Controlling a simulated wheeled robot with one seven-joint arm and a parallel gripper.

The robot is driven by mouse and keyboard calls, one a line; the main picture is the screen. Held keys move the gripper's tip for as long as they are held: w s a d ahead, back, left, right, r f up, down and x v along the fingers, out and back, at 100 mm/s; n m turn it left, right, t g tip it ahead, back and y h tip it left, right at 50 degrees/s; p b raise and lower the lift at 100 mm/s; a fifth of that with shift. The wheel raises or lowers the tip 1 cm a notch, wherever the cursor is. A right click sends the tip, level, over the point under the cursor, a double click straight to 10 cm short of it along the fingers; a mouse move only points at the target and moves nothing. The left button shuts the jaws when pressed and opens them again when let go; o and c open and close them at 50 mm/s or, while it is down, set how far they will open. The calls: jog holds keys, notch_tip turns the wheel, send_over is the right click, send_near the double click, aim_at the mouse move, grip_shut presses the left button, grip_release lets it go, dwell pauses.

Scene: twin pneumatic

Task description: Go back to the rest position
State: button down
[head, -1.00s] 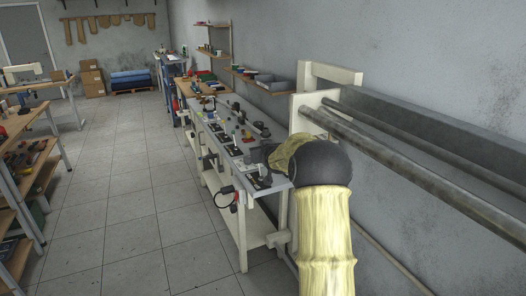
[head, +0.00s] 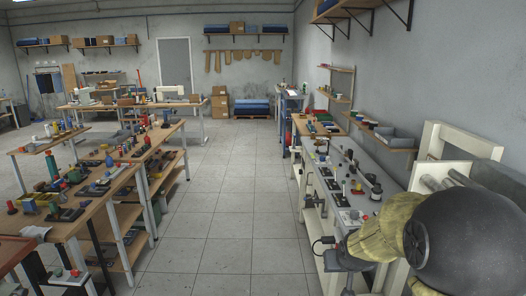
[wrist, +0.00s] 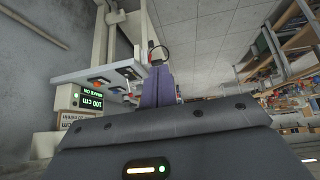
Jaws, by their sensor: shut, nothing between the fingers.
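My gripper shows in the wrist view (wrist: 160,78) as dark purple-grey fingers together at the centre, with nothing between them. Its dark body fills the bottom of that view. In the head view, my arm, with a yellow sleeve and a round black joint, is at the lower right, close to the camera. It covers the near end of the long workbench (head: 345,190) by the right wall. I cannot tell from the head view how far the gripper is from the bench.
A pale frame with grey rollers (head: 440,178) stands right behind my arm. Wooden tables with tools (head: 125,185) line the left. The tiled aisle (head: 230,220) between is clear. In the wrist view, a green "100 cm" display (wrist: 91,101) is at the left.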

jog(key=s+a+g+p, duration=0.1)
jog(key=s+a+g, duration=0.1)
jog(key=s, duration=0.8)
jog(key=s+a+g+p, duration=0.2)
jog(key=s+a, duration=0.1)
jog(key=s, duration=0.6)
jog(key=shift+s+a+f+y, duration=0.2)
jog(key=shift+s+a+y, duration=0.05)
jog(key=shift+s+y, duration=0.15)
